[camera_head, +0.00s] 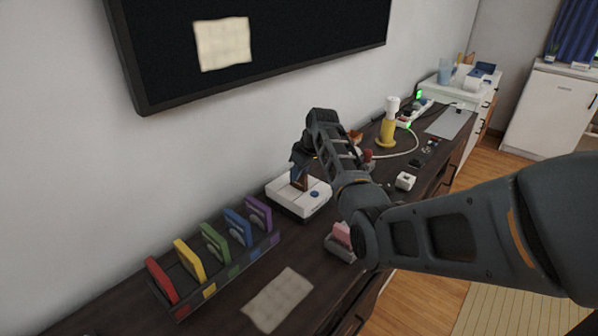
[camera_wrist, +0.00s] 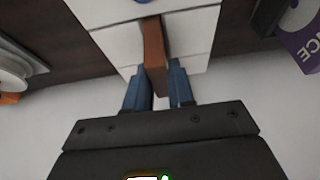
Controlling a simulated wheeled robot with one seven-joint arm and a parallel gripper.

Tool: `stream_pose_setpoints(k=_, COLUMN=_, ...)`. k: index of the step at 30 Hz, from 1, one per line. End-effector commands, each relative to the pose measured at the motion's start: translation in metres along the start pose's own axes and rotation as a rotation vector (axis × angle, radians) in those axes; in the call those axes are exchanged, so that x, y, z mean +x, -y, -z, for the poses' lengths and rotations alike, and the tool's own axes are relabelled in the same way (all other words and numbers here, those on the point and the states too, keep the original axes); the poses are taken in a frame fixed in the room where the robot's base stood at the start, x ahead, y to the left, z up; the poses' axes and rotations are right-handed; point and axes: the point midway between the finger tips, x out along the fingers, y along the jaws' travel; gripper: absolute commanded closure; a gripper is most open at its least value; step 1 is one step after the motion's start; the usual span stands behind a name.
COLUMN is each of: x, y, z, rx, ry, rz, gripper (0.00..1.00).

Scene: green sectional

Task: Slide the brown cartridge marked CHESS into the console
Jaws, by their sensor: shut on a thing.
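The brown cartridge (camera_head: 300,177) stands upright at the top of the white console (camera_head: 284,199), over its slot area. In the wrist view the brown cartridge (camera_wrist: 154,58) is between the blue fingertips of my gripper (camera_wrist: 157,88), which is shut on it. The white console (camera_wrist: 200,27) lies just beyond it there. I cannot tell how deep the cartridge sits in the slot. Its CHESS marking is not readable in either view.
A dark rack (camera_head: 222,268) with several coloured cartridges stands left of the console. A cloth (camera_head: 278,299) lies in front. A pink item in a grey holder (camera_head: 341,241) is near my arm. A yellow and white bottle (camera_head: 388,125) stands behind. A screen (camera_head: 270,40) hangs above.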

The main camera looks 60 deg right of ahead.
Motion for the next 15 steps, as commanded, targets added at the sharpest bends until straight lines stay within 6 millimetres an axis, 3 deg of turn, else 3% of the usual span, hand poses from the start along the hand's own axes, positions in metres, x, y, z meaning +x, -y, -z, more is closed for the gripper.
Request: stream_pose_setpoints(k=15, x=0.0116, y=0.0001, z=-0.0049, rx=0.0, ry=0.0, rz=0.0, gripper=1.0)
